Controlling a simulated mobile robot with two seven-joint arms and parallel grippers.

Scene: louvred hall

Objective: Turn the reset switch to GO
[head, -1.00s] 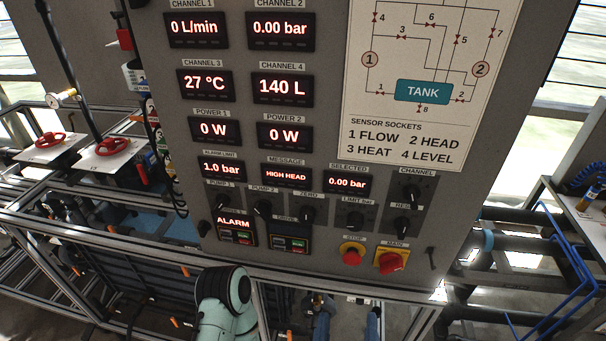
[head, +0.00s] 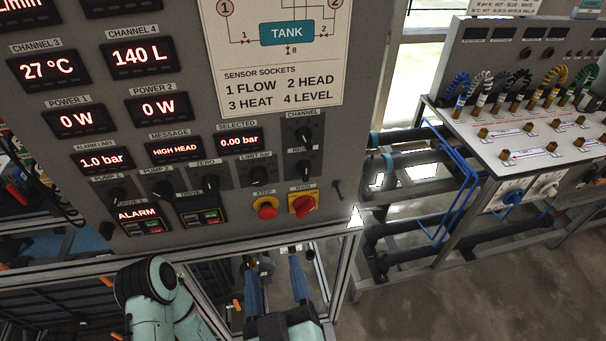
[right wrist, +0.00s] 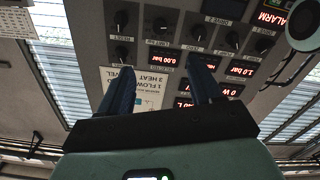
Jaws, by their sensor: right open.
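The reset switch (head: 305,171) is a black knob low on the right of the grey control panel, under the CHANNEL knob (head: 304,134). Its label is partly covered, and its pointer's setting is too small to read. In the right wrist view, where the panel appears upside down, the reset switch (right wrist: 122,19) is near the top left. My right gripper (head: 276,268) is below the panel's lower edge, its two blue fingers apart and empty. In the right wrist view the open gripper (right wrist: 160,78) points up toward the panel, apart from the switch. My left gripper is not in view.
A red STOP button (head: 266,208) and the red-and-yellow MAIN switch (head: 303,205) sit just below the reset switch. The LIMIT knob (head: 256,175) is to its left. The message display (head: 173,149) reads HIGH HEAD. A bench with coloured leads (head: 500,130) stands at right.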

